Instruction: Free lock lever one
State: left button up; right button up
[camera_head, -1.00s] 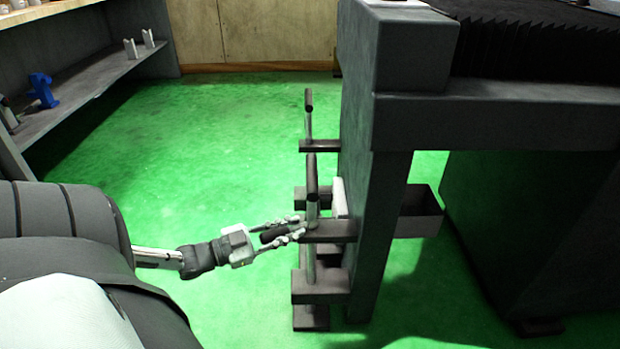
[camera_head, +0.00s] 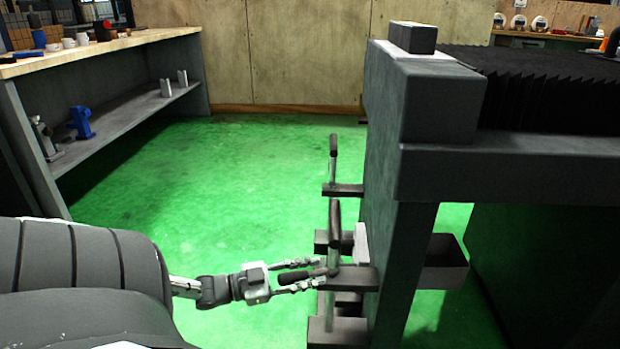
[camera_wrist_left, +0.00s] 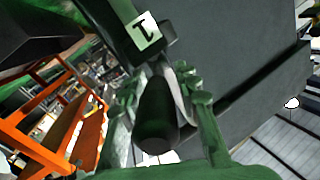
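Lock lever one has a dark rounded handle (camera_head: 298,276) that points left from the machine's dark front bracket. In the left wrist view the handle (camera_wrist_left: 156,118) fills the middle, below a block with an upside-down white label "1" (camera_wrist_left: 145,31). My left gripper (camera_head: 321,273) reaches in from the left with one finger on each side of the handle. Its fingers also flank the handle in the left wrist view (camera_wrist_left: 160,85), with gaps beside it, and look open. The lever's pivot end is partly hidden by the fingers. My right gripper is not in view.
The grey grinder frame (camera_head: 405,260) blocks the right. A workbench with a shelf (camera_head: 125,122) stands at the left. The green floor (camera_head: 220,180) between is clear.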

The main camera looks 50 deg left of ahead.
pick_arm(q)
jog(key=shift+s, duration=0.15)
jog(key=shift+s+a+f, duration=0.1)
jog(key=shift+s+a, duration=0.05)
jog(key=shift+s, duration=0.15)
jog(key=v, duration=1.1)
jog(key=shift+s, duration=0.15)
